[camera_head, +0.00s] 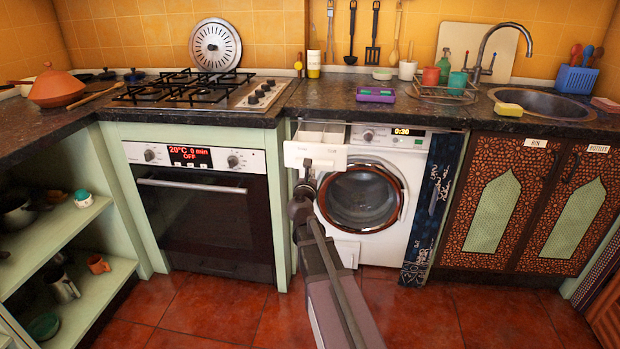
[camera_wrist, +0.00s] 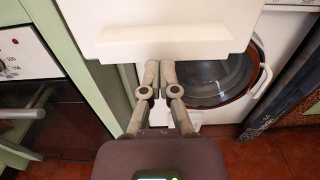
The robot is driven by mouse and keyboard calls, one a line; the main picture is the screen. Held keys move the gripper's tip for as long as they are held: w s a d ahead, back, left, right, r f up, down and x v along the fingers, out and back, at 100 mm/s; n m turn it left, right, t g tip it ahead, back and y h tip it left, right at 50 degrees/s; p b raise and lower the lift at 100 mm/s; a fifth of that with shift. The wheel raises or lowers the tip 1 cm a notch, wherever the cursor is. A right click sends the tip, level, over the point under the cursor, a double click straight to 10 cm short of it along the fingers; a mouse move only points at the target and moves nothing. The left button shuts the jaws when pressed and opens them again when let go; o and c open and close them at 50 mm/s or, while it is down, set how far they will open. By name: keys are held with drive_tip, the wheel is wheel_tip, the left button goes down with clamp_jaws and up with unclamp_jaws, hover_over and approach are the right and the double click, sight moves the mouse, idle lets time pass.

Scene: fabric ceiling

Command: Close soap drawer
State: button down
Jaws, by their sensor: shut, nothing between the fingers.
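The soap drawer (camera_head: 316,155) is a white tray at the top left of the washing machine (camera_head: 398,165). It is pulled out, and its open compartments show from above. In the wrist view the drawer front (camera_wrist: 160,38) fills the upper middle. My gripper (camera_head: 307,166) is at the drawer's front, just below its lower edge in the head view. In the wrist view the fingertips (camera_wrist: 160,66) are together, close under the front panel. I cannot tell whether they touch it. Nothing is held.
The oven (camera_head: 205,215) stands left of the washer, with a green cabinet post between. A dark patterned cloth (camera_head: 434,205) hangs at the washer's right. The worktop (camera_head: 350,104) overhangs above the drawer. The red tiled floor in front is clear.

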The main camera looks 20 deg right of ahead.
drive_tip(key=shift+w+d, duration=0.25)
drive_tip(key=shift+w, duration=0.15)
